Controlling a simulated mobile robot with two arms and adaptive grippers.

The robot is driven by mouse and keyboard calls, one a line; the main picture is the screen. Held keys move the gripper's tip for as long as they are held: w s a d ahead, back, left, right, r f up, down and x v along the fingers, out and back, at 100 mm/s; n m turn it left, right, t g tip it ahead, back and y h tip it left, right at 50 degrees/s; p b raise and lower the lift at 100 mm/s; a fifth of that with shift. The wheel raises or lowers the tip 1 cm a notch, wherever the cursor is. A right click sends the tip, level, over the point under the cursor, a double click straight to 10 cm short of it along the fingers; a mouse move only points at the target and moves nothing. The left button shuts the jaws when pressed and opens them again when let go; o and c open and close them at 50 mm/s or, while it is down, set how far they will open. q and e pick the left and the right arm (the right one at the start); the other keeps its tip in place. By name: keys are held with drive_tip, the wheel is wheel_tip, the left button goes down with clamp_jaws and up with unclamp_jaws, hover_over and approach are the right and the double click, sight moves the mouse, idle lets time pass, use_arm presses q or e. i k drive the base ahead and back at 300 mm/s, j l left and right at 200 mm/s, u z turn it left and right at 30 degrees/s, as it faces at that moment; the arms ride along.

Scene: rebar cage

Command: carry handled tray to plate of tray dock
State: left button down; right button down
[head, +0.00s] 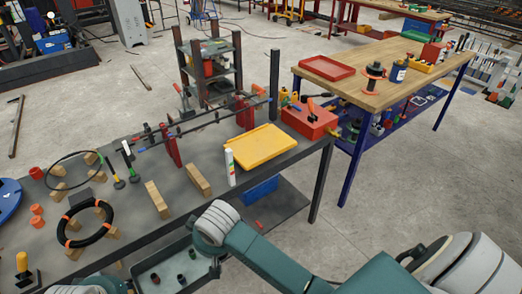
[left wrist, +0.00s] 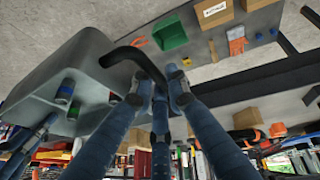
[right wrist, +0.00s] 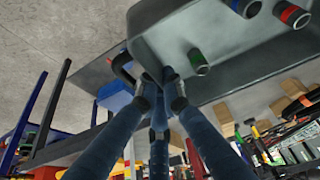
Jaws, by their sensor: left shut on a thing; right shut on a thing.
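The handled tray (head: 146,272) is grey with raised walls and shows at the bottom of the head view. Several small dark cylinders with coloured ends lie in it. My left gripper (left wrist: 160,84) is shut on its black handle (left wrist: 128,54) at one end. My right gripper (right wrist: 162,84) is shut on the other black handle (right wrist: 121,68). In the head view the tray is partly cut off by the frame, and my right forearm is beside it. I cannot tell for certain which thing is the tray dock's plate; a yellow flat panel (head: 254,150) lies on the dark table.
The dark table (head: 135,215) holds wooden blocks (head: 158,199), a black coil (head: 69,228), a rebar frame, a white tube (head: 230,167) and a red toolbox (head: 309,121). A blue bin (head: 261,190) sits on its lower shelf. A wooden workbench (head: 385,72) stands behind right.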

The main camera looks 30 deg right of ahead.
sight(261, 144)
drive_tip(key=l, duration=2.7)
